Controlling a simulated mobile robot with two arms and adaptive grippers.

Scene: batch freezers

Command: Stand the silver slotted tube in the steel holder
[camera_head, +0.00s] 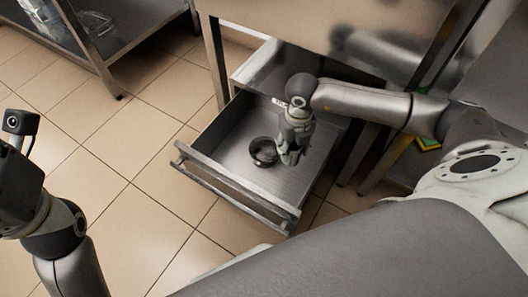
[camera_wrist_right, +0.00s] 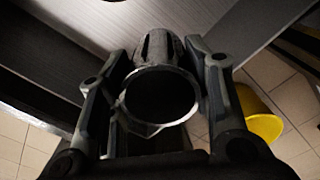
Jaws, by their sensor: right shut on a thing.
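My right gripper (camera_head: 291,150) points down over the open drawer. In the right wrist view, my right gripper (camera_wrist_right: 160,110) is shut on the silver slotted tube (camera_wrist_right: 155,47). The tube's round open end faces the camera and slots show along its far part. In the head view the tube cannot be told apart from the fingers. A dark round metal cup (camera_head: 263,152), which looks like the steel holder, sits on the drawer floor just left of the right gripper. I cannot tell whether they touch. My left gripper (camera_head: 14,190) is cut off at the left edge, its fingers out of sight.
The drawer (camera_head: 222,158) is pulled out below a steel counter (camera_head: 320,25); its walls and front bar (camera_head: 235,187) surround the cup. A yellow bucket-like thing (camera_wrist_right: 258,115) shows in the wrist view. A steel shelf (camera_head: 140,35) stands at upper left. Tiled floor left of the drawer is clear.

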